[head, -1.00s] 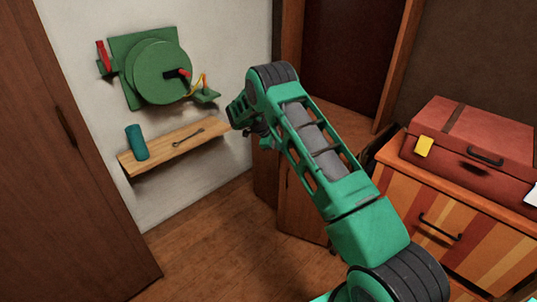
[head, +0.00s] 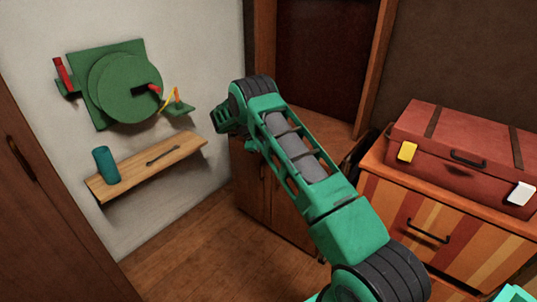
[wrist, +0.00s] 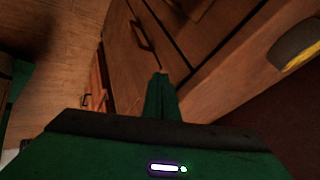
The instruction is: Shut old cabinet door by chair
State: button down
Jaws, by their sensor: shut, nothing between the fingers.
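A low brown wooden cabinet (head: 252,190) stands against the back wall, partly hidden behind my arm. In the wrist view a cabinet door (wrist: 122,50) with a dark handle (wrist: 140,36) shows, with a dark seam beside it. The door looks nearly in line with the front, but I cannot tell whether it is fully closed. My gripper (wrist: 160,78) is shut and empty, pointing at the cabinet front; contact is unclear. In the head view my gripper (head: 222,122) is at the cabinet's upper left, mostly hidden by the wrist. I cannot make out a chair for certain.
A striped drawer unit (head: 390,205) with a red suitcase (head: 460,135) stands at right. A wooden shelf (head: 150,165) with a teal cylinder (head: 106,165) and a green wall device (head: 125,85) are at left. A brown door (head: 35,220) borders the left. Floor is clear between.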

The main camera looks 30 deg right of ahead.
jog(key=a+f+v, duration=0.2)
jog(key=v, duration=1)
jog(key=s+d+r+n+y, duration=0.2)
jog(key=s+d+r+n, duration=0.35)
jog(key=s+r, duration=0.65)
jog(key=s+d+r+n+y, duration=0.1)
jog(key=s+d+r+n, duration=0.1)
jog(key=s+r, duration=0.3)
jog(key=s+d+r+n, duration=0.1)
jog(key=s+r+n, duration=0.25)
jog(key=s, duration=0.35)
jog(key=s+a+r+n+y, duration=0.2)
jog(key=s+n, duration=0.2)
jog(key=s, duration=1.2)
jog(key=s+a+f+n+y, duration=0.1)
jog(key=s+a+n, duration=0.2)
jog(key=s, duration=0.6)
jog(key=s+a+f+n+y, duration=0.1)
jog(key=s+a+f+n, duration=0.1)
jog(key=s, duration=0.6)
jog(key=shift+s+a+f+n+y, duration=0.35)
jog(key=shift+a+n, duration=0.25)
jog(key=shift+a, duration=0.55)
